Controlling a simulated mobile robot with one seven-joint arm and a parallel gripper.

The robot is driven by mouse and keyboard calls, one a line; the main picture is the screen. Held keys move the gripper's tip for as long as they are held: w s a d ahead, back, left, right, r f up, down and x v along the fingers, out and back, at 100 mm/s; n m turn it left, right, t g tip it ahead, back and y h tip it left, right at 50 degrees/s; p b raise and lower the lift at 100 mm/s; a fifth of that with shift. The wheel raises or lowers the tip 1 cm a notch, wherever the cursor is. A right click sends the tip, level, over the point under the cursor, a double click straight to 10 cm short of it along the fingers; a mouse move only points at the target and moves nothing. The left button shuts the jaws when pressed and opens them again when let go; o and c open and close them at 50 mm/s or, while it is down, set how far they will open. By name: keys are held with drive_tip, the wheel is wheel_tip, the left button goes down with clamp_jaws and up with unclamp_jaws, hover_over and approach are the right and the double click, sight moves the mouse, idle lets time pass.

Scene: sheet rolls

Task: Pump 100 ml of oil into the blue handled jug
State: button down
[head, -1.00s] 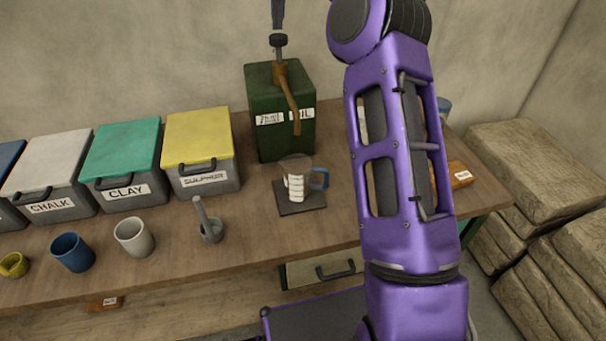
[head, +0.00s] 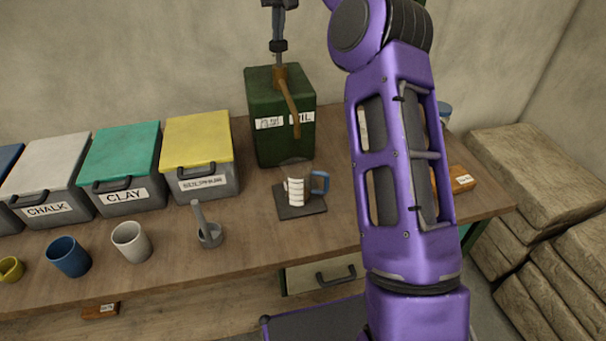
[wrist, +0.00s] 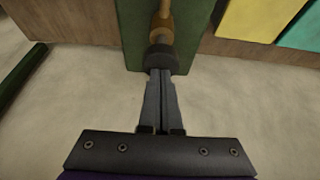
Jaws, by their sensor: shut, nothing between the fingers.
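The green oil can (head: 281,150) stands at the back of the bench, with a brown spout (head: 290,105) curving down its front and a black pump knob (head: 278,46) on top. My gripper (head: 279,38) is shut and empty, pointing down at the knob. In the wrist view its fingertips (wrist: 159,72) meet the edge of the black knob (wrist: 161,57); whether they press on it I cannot tell. The blue handled jug (head: 296,192), with a white graduated scale, stands upright on a dark pad (head: 300,212) below the spout. Its oil level is not clear.
Lidded bins for sulphur (head: 200,140), clay (head: 122,155) and chalk (head: 45,170) line the left. A mortar with pestle (head: 209,235), a white cup (head: 131,242) and a blue cup (head: 69,257) stand in front. My purple arm hides the bench's right part.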

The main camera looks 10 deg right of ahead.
sight(279, 43)
drive_tip(key=shift+f+b, duration=0.9)
drive_tip(key=shift+f, duration=0.75)
drive_tip(key=shift+r, duration=0.1)
wheel_tip(279, 43, up, 3)
drive_tip(key=p, duration=0.3)
drive_tip(key=shift+f, duration=0.2)
drive_tip(key=shift+r, duration=1.15)
